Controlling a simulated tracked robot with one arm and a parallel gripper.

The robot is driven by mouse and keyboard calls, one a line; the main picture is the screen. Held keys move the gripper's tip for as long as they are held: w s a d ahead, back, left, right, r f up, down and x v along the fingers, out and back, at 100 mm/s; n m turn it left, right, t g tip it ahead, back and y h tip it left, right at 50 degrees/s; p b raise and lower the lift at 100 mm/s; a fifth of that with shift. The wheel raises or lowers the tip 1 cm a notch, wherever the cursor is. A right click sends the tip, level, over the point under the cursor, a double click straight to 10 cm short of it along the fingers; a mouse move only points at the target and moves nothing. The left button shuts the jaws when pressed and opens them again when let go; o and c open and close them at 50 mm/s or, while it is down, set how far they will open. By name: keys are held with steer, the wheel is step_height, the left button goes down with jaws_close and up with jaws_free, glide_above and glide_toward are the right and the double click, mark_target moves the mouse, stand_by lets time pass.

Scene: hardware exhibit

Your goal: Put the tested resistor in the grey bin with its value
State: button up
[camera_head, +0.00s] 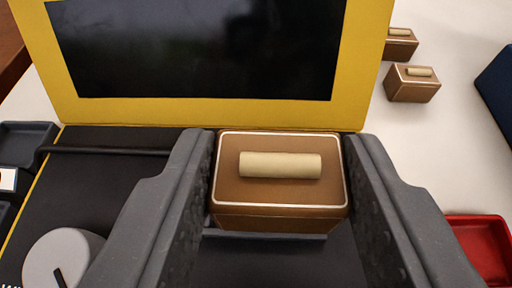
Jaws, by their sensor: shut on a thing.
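My gripper (279,190) is shut on a brown block-shaped resistor (232,212) with a pale edge line and a beige cylinder on top. The two dark grey fingers press its left and right sides. The resistor is just in front of a yellow-framed tester (230,112) with a dark, blank screen (200,45). I cannot tell whether the resistor touches the dark surface below it. No resistance value is readable. A dark grey tray or bin (25,136) is partly in view at the left edge, with a white label (7,180) below it.
Two similar brown resistors (412,88) (400,45) stand on the white table at the upper right. A red bin (484,245) is at the lower right, and a dark blue object (499,88) is at the right edge. A light grey knob (62,262) is at the lower left.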

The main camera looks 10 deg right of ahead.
mark_target(266, 232)
steer(key=shift+w+f, duration=0.15)
steer(key=shift+w, duration=0.5)
steer(key=shift+f+b, duration=0.3)
steer(key=shift+f, duration=1.2)
steer(key=shift+f, duration=0.15)
steer(key=o, duration=1)
steer(key=shift+c, duration=0.2)
steer(key=shift+f+b, duration=0.15)
steer(key=shift+b, duration=0.5)
steer(key=p+v, duration=0.3)
steer(key=v, duration=1.1)
steer(key=shift+w+a+r, duration=0.25)
steer(key=shift+w+r, duration=0.05)
